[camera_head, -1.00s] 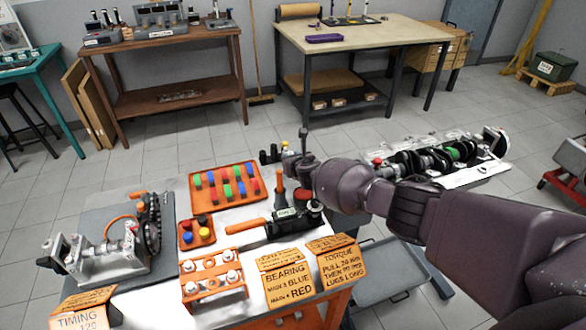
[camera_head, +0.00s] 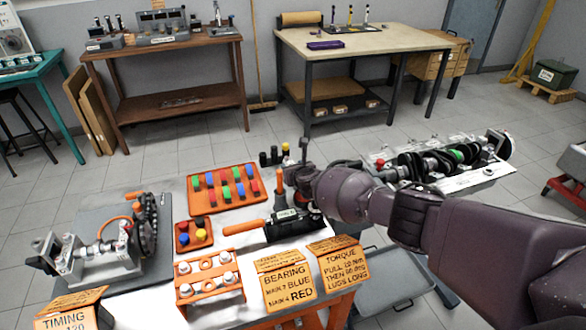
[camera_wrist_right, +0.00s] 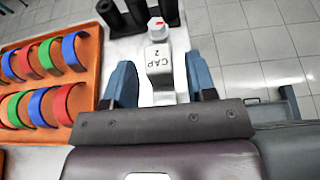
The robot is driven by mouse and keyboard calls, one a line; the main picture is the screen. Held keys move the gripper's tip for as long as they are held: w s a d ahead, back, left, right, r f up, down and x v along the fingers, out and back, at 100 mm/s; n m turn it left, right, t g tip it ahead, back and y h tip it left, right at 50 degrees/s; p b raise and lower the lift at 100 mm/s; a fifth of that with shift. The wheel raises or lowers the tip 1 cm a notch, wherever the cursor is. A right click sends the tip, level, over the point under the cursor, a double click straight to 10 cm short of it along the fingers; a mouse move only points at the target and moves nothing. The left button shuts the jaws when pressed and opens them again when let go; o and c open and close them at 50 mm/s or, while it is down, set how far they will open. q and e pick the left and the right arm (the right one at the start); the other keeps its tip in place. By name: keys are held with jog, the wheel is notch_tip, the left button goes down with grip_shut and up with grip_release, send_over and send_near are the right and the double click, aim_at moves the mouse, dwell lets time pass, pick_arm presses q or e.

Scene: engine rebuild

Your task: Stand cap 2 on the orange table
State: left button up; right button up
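Cap 2 (camera_wrist_right: 159,62), a pale grey block marked "CAP 2", shows in the right wrist view between the two blue fingers of my right gripper (camera_wrist_right: 163,85). Narrow gaps seem to show between the block and the fingers, so the gripper looks open around it. Whether the cap's underside touches the table is hidden. In the head view my right gripper (camera_head: 302,172) is over the far right corner of the orange table (camera_head: 340,306), which has a pale top and orange frame. I cannot make out the cap there. My left gripper is not in view.
An orange tray (camera_head: 207,209) of coloured bearing shells lies left of the gripper. Dark cylinders (camera_head: 270,158) stand at the table's far edge. A torque wrench (camera_head: 282,226), an orange cap rack (camera_head: 208,286) and sign cards crowd the front. A crankshaft assembly (camera_head: 440,163) lies to the right.

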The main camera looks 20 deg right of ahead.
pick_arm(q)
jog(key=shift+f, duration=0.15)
pick_arm(e)
jog(key=shift+r, duration=0.2)
jog(key=p+v, duration=0.4)
jog(key=v, duration=0.1)
jog(key=shift+d+r+p, duration=0.1)
jog(key=shift+p, duration=0.25)
jog(key=shift+p+v, duration=0.45)
jog(key=shift+v, duration=0.75)
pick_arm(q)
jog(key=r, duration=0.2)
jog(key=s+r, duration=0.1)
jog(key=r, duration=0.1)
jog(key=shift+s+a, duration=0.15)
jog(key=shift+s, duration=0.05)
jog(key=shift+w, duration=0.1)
